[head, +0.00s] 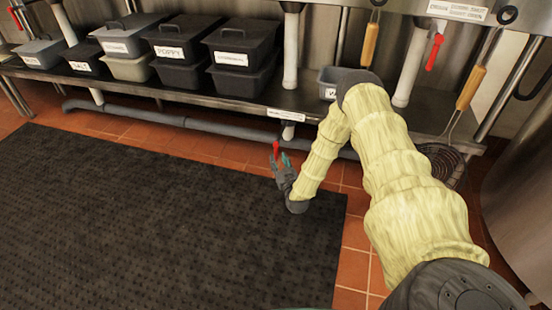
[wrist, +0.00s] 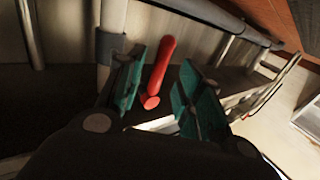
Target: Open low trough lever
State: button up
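The low red lever (head: 276,148) is below the lower steel shelf in the head view, right at my gripper's fingers. In the wrist view the red lever (wrist: 160,70) stands between the two teal finger pads, slightly tilted. My gripper (head: 282,163) is low over the far edge of the mat, with its fingers towards the shelf. In the wrist view my gripper (wrist: 161,78) is open, with a finger on each side of the lever and gaps visible. Whether either pad touches it is unclear. The lever's mount is mostly hidden.
A grey pipe (head: 225,129) runs under the labelled steel shelf (head: 262,108). Several lidded bins, including one marked poppy (head: 183,37), stand on the shelf. A second red lever (head: 434,52) hangs upper right, near a wire skimmer (head: 442,163). The dark mat (head: 150,220) is clear.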

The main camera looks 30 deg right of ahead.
aim_at(276, 155)
jog(key=shift+b+x, duration=0.7)
jog(key=shift+x, duration=1.35)
grip_shut()
